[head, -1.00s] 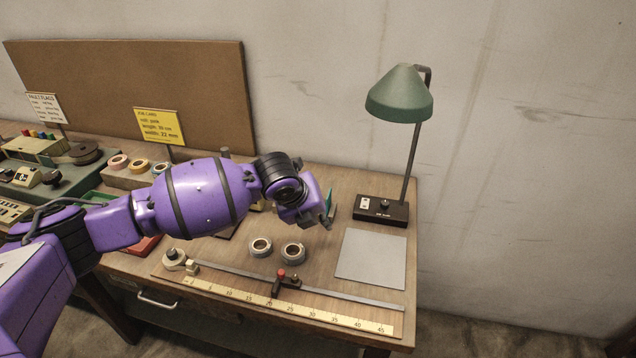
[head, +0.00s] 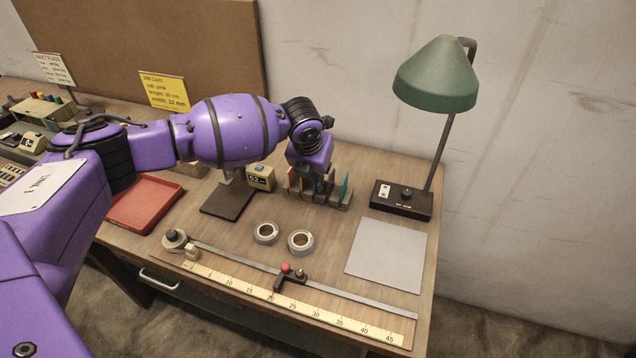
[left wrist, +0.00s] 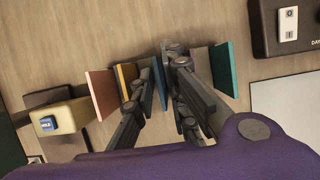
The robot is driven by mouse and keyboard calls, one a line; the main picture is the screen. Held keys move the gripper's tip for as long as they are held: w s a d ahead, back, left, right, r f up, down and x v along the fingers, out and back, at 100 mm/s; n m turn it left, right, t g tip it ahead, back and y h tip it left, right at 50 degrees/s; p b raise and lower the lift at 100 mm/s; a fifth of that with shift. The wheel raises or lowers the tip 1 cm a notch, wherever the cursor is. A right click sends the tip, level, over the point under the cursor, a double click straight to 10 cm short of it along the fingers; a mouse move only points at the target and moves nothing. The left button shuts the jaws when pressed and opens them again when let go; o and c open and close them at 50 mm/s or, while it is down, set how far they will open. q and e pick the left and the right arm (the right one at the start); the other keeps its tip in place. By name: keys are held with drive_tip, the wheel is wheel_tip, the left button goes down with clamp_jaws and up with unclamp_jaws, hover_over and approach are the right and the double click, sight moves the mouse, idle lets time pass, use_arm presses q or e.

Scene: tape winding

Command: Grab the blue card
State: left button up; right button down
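A low rack (head: 340,202) of upright coloured cards stands on the table behind the tape rolls. In the left wrist view I see a salmon card (left wrist: 101,95), an ochre card (left wrist: 124,74), a mauve card (left wrist: 201,70) and a teal card (left wrist: 223,70). In the head view my wrist hides part of the rack. My right gripper is not in view.
Two tape rolls (head: 266,233), a ruler (head: 300,306), a red tray (head: 146,203) and a grey sheet (head: 387,252) lie nearer.

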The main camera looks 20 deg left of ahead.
use_arm(q)
drive_tip(key=shift+f, duration=0.1)
drive_tip(key=shift+c, duration=0.2)
clamp_jaws()
